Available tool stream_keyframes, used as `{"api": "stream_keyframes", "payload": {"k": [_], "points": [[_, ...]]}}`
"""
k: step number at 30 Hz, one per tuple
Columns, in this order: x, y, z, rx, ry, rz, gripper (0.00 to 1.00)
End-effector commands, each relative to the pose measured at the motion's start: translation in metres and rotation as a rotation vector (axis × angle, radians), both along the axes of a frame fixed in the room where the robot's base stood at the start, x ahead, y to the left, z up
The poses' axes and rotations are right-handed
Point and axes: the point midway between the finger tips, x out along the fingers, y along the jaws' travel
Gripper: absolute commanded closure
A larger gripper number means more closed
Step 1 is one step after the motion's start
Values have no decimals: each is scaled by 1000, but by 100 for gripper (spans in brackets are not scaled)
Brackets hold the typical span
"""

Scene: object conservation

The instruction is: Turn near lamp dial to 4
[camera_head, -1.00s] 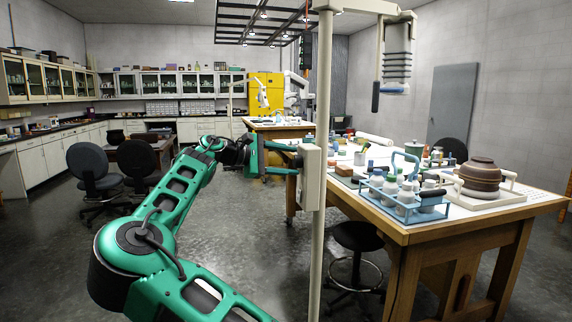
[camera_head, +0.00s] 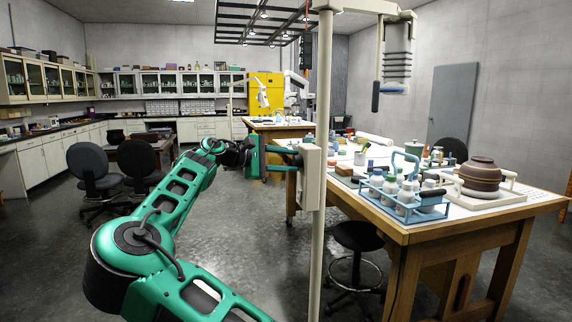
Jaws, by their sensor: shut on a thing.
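The near lamp stands on a pale upright pole (camera_head: 324,80) right of centre, with its ribbed grey lamp head (camera_head: 397,62) hanging from an arm at the upper right. A pale control box (camera_head: 311,176) is mounted on the pole. My green gripper (camera_head: 297,158) reaches in from the left, with its fingertips at the left side of this box. The fingers are shut on the dial there.
A wooden worktable (camera_head: 408,236) fills the right side, with a blue bottle carrier (camera_head: 403,207) and a brown pot (camera_head: 480,176) on it. A black stool (camera_head: 357,237) stands before it. Two dark chairs (camera_head: 88,165) are at the left. The floor between is clear.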

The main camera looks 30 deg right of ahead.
Motion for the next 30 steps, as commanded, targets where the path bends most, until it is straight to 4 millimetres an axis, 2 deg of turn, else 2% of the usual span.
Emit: {"api": "stream_keyframes", "payload": {"k": [21, 30], "points": [[-3, 2, -10, -171, -605, -3, 88], [-2, 3, -13, -224, -791, -3, 88]]}}
